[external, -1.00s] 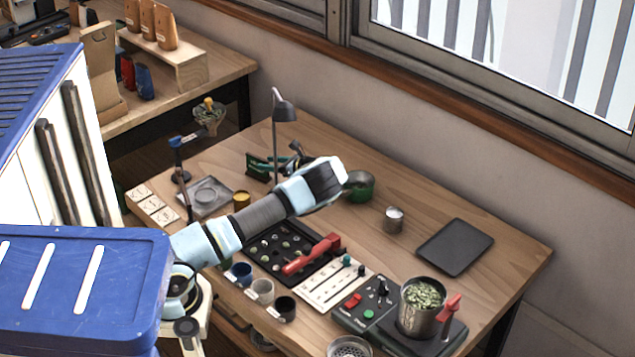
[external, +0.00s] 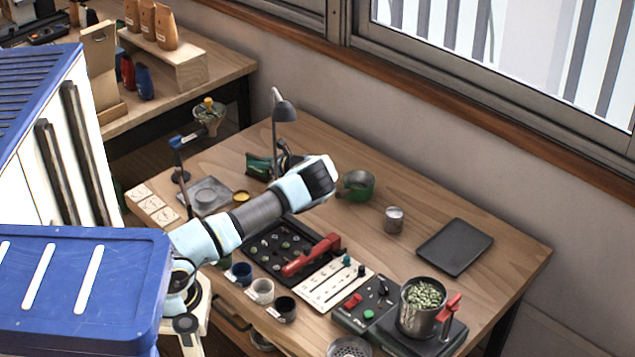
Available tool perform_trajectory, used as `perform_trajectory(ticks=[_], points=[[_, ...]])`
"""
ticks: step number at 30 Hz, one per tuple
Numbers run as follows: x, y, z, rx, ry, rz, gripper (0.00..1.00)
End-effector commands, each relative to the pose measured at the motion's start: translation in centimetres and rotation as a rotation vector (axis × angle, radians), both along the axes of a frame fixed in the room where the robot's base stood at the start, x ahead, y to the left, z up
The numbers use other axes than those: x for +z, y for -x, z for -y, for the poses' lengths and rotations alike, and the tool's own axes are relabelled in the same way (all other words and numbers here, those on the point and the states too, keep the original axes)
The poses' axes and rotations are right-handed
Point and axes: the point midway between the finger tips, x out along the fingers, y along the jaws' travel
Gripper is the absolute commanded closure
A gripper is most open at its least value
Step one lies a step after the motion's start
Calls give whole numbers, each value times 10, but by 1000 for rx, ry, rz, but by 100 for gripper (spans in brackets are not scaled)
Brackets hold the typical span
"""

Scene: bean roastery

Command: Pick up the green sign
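The green sign (external: 257,165) appears as a small dark green piece at the back left of the wooden table, beside the desk lamp's stem. Its face and shape are hard to make out. My arm reaches over the table and bends back at the wrist. My gripper (external: 285,156) is a small dark shape behind the lamp stem, just right of the green sign. The wrist partly hides it. I cannot tell whether its fingers are open, or whether they touch the sign.
The desk lamp (external: 284,111) stands close to my gripper. A green pot (external: 358,190) and a metal can (external: 393,220) stand to the right. A black bean tray (external: 262,262) lies below my arm. A dark flat tray (external: 455,247) lies at right, with bare wood around it.

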Motion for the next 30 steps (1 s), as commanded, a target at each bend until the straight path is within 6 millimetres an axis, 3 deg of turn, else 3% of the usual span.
perform_trajectory(ticks=[3,22,30], points=[[0,0,0,0,0,0,100],[1,0,0,0,0,0,100],[21,0,0,1,3,1,100]])
